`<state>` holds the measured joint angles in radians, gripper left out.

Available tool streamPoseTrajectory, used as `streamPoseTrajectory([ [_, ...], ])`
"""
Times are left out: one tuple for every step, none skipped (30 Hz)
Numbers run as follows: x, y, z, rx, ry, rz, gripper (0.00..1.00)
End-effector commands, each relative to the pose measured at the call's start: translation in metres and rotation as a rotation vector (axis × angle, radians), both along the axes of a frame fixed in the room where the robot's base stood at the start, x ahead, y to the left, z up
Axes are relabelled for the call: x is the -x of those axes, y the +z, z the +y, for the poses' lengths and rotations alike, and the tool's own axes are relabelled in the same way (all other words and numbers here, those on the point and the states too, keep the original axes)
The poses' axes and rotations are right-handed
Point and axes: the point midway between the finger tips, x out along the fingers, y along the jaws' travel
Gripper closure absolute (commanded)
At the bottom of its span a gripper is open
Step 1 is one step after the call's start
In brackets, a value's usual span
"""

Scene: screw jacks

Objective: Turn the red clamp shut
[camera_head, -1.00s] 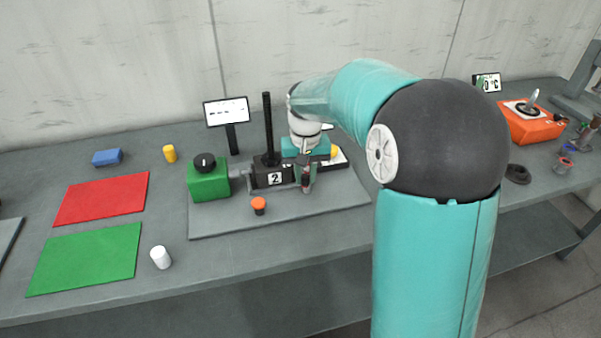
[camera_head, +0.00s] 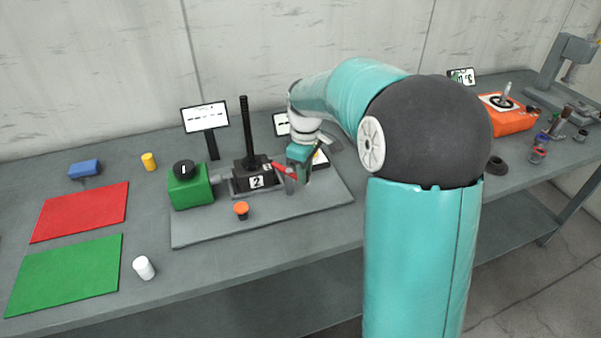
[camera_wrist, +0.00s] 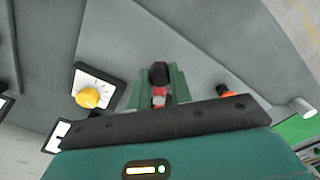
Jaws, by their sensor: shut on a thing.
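The red clamp (camera_head: 283,170) shows as a short red lever sticking out to the left of my gripper (camera_head: 298,182), beside the black block marked 2 (camera_head: 257,181). In the wrist view, the clamp's red part (camera_wrist: 159,94) and a black part lie between the two green fingers of my gripper (camera_wrist: 160,88). The fingers are shut on it. My gripper hides part of the clamp in the head view, and its inner end is not clear.
A black post (camera_head: 247,130) rises from the block. A green box with a black knob (camera_head: 190,188) stands at left, an orange button (camera_head: 241,209) in front. A yellow dial (camera_wrist: 88,97) is near my gripper. The grey plate's front (camera_head: 215,232) is mostly clear.

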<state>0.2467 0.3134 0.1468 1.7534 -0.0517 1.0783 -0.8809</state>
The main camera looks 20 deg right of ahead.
Motion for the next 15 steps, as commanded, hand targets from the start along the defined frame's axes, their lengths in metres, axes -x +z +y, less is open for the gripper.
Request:
streamPoseTrajectory([
  [-0.0015, -0.0011, -0.002, -0.001, 0.035, -0.001, 1.0],
  [-0.0021, -0.0011, -0.003, -0.001, 0.057, -0.001, 1.0],
  [-0.003, -0.001, -0.0042, -0.001, 0.085, -0.001, 1.0],
  [-0.0037, -0.0009, -0.0049, -0.001, 0.105, -0.001, 1.0],
  [-0.0043, -0.0008, -0.0056, -0.001, 0.123, -0.001, 1.0],
  [-0.0052, -0.0007, -0.0064, 0.0, 0.146, -0.001, 1.0],
  [-0.0057, -0.0007, -0.007, 0.0, 0.162, -0.001, 1.0],
  [-0.0062, -0.0007, -0.0076, 0.0, 0.176, -0.001, 1.0],
  [-0.0068, -0.0007, -0.0081, 0.0, 0.194, -0.001, 1.0],
  [-0.0071, -0.0008, -0.0086, 0.0, 0.205, -0.001, 1.0],
  [-0.0075, -0.0008, -0.009, -0.001, 0.216, -0.001, 1.0],
  [-0.0078, -0.0009, -0.0093, -0.001, 0.228, -0.001, 1.0],
  [-0.0081, -0.001, -0.0096, -0.001, 0.235, -0.001, 1.0],
  [-0.0083, -0.001, -0.0099, -0.001, 0.242, -0.001, 1.0],
  [-0.0085, -0.0011, -0.01, -0.001, 0.25, -0.001, 1.0],
])
